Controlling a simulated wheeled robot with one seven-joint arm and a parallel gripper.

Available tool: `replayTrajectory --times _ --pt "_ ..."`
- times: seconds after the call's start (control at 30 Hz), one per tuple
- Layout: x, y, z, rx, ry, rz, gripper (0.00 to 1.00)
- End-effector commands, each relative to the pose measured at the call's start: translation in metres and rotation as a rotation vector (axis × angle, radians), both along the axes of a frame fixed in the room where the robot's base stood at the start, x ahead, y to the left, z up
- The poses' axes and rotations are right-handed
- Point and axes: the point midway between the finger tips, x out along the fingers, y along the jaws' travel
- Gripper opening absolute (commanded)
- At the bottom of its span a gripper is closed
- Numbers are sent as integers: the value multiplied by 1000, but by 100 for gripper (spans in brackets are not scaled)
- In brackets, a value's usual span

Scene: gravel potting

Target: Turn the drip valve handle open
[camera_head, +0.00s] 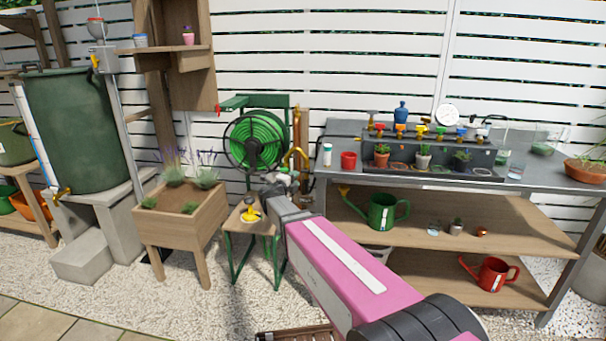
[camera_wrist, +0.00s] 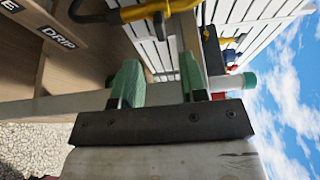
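My gripper (camera_wrist: 157,80) has green fingertips held apart, with a clear gap and nothing between them. In the head view my gripper (camera_head: 283,178) is at the end of the pink arm, just below brass pipework (camera_head: 296,157) on a wooden post (camera_head: 302,120). In the wrist view a yellow-brass pipe fitting (camera_wrist: 158,11) with a dark handle-like part (camera_wrist: 92,14) lies beyond the fingertips, apart from them. A DRIP label (camera_wrist: 58,37) is on the wooden board beside it. The dark part is cut by the top edge, so its turn position is unclear.
The metal workbench (camera_head: 345,137) stands close on the right, with a red cup (camera_head: 348,161) and a white bottle (camera_head: 327,155). A green hose reel (camera_head: 256,143) is behind. A wooden planter (camera_head: 180,222) and a small stool (camera_head: 246,226) stand left of my arm.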

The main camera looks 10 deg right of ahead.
Motion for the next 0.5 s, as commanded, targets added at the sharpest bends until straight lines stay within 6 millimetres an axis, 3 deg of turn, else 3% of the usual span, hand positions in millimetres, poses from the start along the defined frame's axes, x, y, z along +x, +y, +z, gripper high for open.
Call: replayTrajectory --times 0.2,0.5 --pt "34 -26 -1 -1 1 -1 39" --pt "58 -49 0 -1 1 1 39"
